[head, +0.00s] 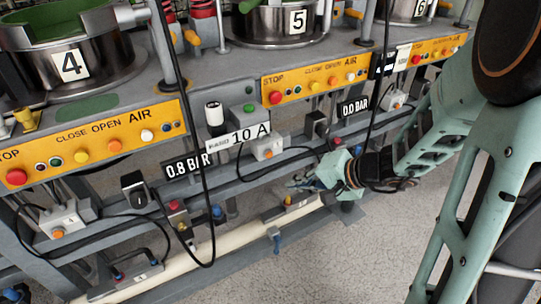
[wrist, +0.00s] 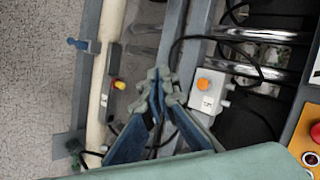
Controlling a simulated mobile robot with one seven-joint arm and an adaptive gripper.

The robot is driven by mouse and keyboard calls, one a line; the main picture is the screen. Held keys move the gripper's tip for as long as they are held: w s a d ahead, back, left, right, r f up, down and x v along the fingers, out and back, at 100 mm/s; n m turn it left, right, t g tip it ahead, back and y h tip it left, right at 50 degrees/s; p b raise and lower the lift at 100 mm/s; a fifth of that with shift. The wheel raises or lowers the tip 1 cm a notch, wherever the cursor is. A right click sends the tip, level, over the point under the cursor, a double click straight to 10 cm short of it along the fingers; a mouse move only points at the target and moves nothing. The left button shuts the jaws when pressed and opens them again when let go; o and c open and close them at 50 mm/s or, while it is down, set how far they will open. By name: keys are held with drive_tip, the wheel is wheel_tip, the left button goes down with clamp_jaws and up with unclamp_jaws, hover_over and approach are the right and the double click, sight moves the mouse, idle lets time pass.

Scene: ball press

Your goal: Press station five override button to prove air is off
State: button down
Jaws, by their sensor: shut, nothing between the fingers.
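A small grey box with an orange button (head: 268,147) is on the lower rail, left of and below station five's yellow panel (head: 315,80). Its button (wrist: 203,85) faces the camera in the wrist view, just right of my fingers; the label is too small to read. My gripper (head: 293,184) is shut and empty, below and right of that box in the head view. In the wrist view the closed fingertips (wrist: 158,76) are apart from the button. A 0.0 BAR display (head: 353,107) is below station five's panel.
A black cable (head: 207,215) hangs in front of the rails. A cream pipe (head: 150,260) with a blue handle (head: 276,238) runs low. The floor at lower right is clear.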

sight(269, 155)
drive_tip(key=w+a+p, duration=0.1)
drive_tip(key=w+a, duration=0.4)
drive_tip(key=w, duration=0.2)
drive_tip(key=shift+w+p, duration=0.15)
drive_tip(key=shift+p, duration=0.15)
idle(1.4)
drive_tip(key=shift+w+a+b, duration=0.2)
drive_tip(key=shift+w+b, duration=0.15)
drive_tip(key=shift+w+a, duration=0.25)
drive_tip(key=shift+w, duration=0.15)
idle(0.7)
drive_tip(key=shift+b, duration=0.3)
drive_tip(key=shift+s+d+b, duration=0.5)
drive_tip(key=shift+s+d, duration=0.05)
drive_tip(key=shift+s, duration=0.2)
